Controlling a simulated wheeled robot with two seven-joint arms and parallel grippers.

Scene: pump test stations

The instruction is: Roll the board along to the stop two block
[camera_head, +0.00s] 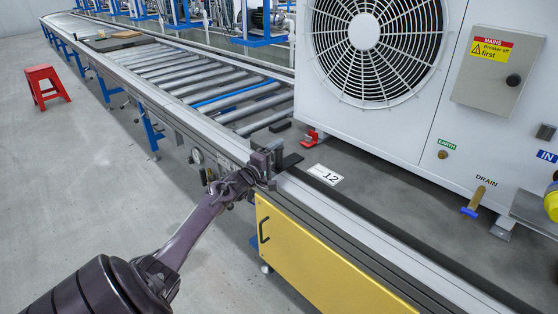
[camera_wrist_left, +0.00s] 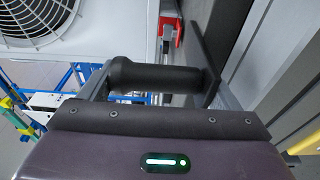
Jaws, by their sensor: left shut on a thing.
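A dark grey board (camera_head: 345,172) carries a large white fan unit and a label reading 12 at its near left corner. My left gripper (camera_head: 268,166) is at the board's near left corner, by the rail's edge, shut on a black handle. In the left wrist view the handle (camera_wrist_left: 155,77) is a dark round grip lying across the picture, with a dark flat plate at its right end. A red part (camera_head: 310,138) sits at the board's left edge; I cannot tell if it is a stop block. No block marked two is readable. My right gripper is not in view.
The roller conveyor (camera_head: 200,77) runs from the board to the back left, its near rollers clear. A dark slab with a brown piece (camera_head: 126,34) lies far along it. A yellow cabinet (camera_head: 310,260) stands below the rail. A red stool (camera_head: 45,86) stands on open floor.

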